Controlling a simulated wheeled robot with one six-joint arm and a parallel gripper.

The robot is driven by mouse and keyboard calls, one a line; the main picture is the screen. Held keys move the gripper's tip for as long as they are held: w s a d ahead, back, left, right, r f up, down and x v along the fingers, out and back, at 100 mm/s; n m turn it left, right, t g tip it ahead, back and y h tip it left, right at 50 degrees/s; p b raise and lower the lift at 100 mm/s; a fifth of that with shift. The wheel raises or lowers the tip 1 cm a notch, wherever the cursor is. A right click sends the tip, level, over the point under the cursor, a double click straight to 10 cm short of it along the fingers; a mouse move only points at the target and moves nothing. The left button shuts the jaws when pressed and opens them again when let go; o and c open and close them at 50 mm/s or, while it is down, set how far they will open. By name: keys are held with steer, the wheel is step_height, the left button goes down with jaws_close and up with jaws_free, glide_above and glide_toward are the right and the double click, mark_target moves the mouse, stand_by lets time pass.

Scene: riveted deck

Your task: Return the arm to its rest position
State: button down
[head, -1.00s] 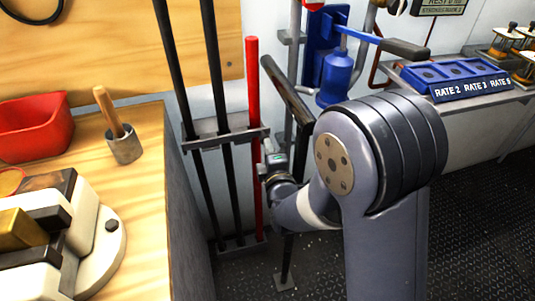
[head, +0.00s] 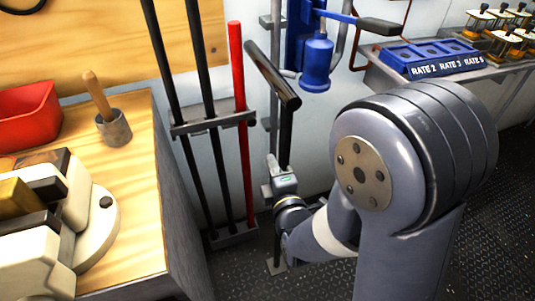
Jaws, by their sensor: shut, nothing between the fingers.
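My gripper (head: 272,162) is at the end of my bent arm, left of the large grey joint in the middle of the head view. It is small in the picture, with its fingers pointing away from me and closed, and nothing shows in them. It appears in front of the post of a black T-shaped handle (head: 272,75). I cannot tell whether it touches the post. My arm's links hide part of the floor and wall behind them.
A rack (head: 213,124) holds two black rods and a red rod (head: 240,110) just left of my gripper. A wooden bench (head: 135,170) with a red bin (head: 28,115) is at left. A blue pump (head: 317,60) and shelf with a blue rate tray (head: 430,58) are beyond. Dark deck lies at right.

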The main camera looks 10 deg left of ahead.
steer(key=shift+s+d, duration=0.15)
steer(key=shift+s, duration=0.05)
